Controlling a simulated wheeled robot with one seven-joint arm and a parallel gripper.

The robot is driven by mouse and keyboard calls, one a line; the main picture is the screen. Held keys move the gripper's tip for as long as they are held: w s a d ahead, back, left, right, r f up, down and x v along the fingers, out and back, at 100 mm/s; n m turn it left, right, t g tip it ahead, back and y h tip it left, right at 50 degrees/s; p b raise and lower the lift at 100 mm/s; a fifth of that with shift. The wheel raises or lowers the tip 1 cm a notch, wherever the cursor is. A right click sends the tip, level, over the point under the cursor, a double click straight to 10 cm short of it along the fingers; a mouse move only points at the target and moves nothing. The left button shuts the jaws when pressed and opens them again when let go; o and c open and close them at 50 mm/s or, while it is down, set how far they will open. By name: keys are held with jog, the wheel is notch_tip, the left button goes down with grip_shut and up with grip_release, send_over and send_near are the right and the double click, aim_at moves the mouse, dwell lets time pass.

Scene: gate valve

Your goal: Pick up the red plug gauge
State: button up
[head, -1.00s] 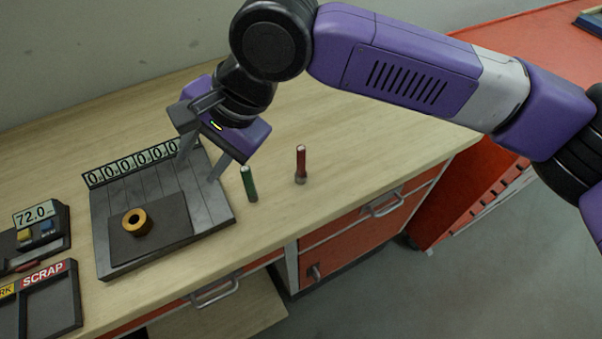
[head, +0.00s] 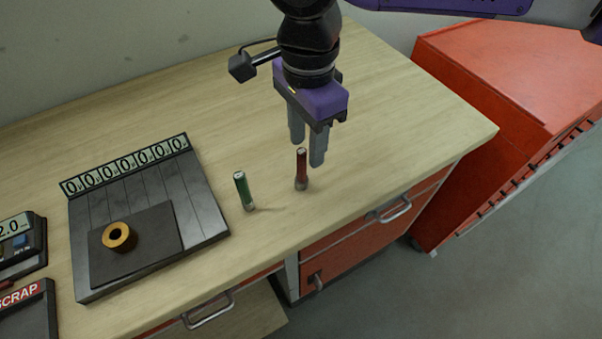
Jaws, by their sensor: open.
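The red plug gauge (head: 301,172) stands upright on the wooden bench, near its front edge. My gripper (head: 308,155) points down with its two fingers apart. In the picture its fingertips flank the upper part of the red gauge, one to the left and slightly behind, one to the right. Whether the gauge top is truly between the fingers or just in line with them I cannot tell. The gripper holds nothing.
A green plug gauge (head: 243,190) stands close to the left of the red one. Further left is a dark tray (head: 205,205) with number tiles and a brass ring (head: 119,236). A scrap bin (head: 30,310) and a display unit (head: 22,245) sit at the left edge. The bench behind is clear.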

aim_at(304, 167)
jog(key=f, duration=0.6)
jog(key=shift+s+a+f+p, duration=0.2)
jog(key=shift+p, duration=0.2)
grip_shut()
